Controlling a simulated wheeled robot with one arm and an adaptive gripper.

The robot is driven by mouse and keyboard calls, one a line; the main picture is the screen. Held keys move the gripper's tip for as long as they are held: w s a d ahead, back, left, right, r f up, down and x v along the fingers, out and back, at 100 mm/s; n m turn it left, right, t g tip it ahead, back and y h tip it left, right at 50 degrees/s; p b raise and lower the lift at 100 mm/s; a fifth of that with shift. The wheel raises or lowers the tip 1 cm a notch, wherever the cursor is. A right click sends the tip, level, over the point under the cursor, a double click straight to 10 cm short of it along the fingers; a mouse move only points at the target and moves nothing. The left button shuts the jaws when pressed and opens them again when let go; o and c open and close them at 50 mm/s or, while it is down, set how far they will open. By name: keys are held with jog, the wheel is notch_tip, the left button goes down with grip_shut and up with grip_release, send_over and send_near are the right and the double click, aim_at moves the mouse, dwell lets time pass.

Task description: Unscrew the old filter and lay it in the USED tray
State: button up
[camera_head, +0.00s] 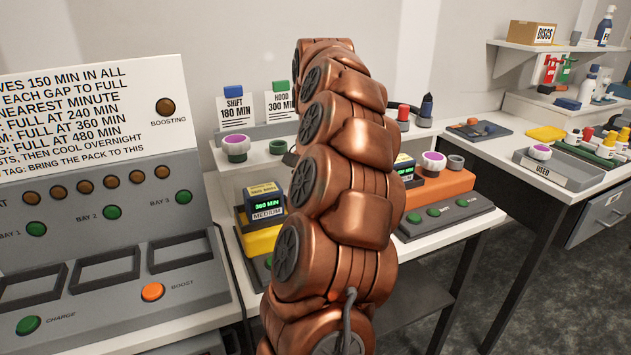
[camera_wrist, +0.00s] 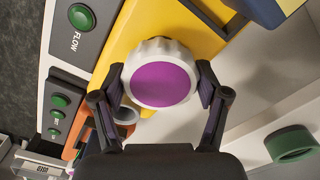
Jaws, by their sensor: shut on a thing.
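A filter (camera_wrist: 162,84) with a purple face and a white ribbed rim is between the fingers of my gripper (camera_wrist: 164,90) in the wrist view. The fingers touch its rim on both sides. It is over a yellow unit (camera_wrist: 150,32); I cannot tell whether it is still seated there. My arm hides the gripper and this filter in the head view. The yellow unit (camera_head: 262,240) shows partly left of my arm. The USED tray (camera_head: 560,176) is on the right-hand bench, with another purple-topped filter (camera_head: 540,152) in it.
A purple-topped filter (camera_head: 433,162) sits on an orange unit (camera_head: 440,187). Another purple-topped piece (camera_head: 237,148) stands near the SHIFT card (camera_head: 236,113). Several bottles crowd the bench behind the USED tray. A gap separates the two benches.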

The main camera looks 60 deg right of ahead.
jog(key=n+p, duration=0.1)
jog(key=n, duration=0.1)
jog(key=n+p, duration=0.2)
jog(key=n, duration=0.1)
jog(key=shift+s+a+r, duration=0.1)
jog(key=shift+s+a, duration=0.05)
jog(key=n+p, duration=0.2)
jog(key=n, duration=0.1)
jog(key=n+p, duration=0.3)
jog(key=n, duration=0.3)
jog(key=shift+n+p, duration=0.95)
jog(key=shift+n, duration=0.75)
jog(key=o, duration=1.3)
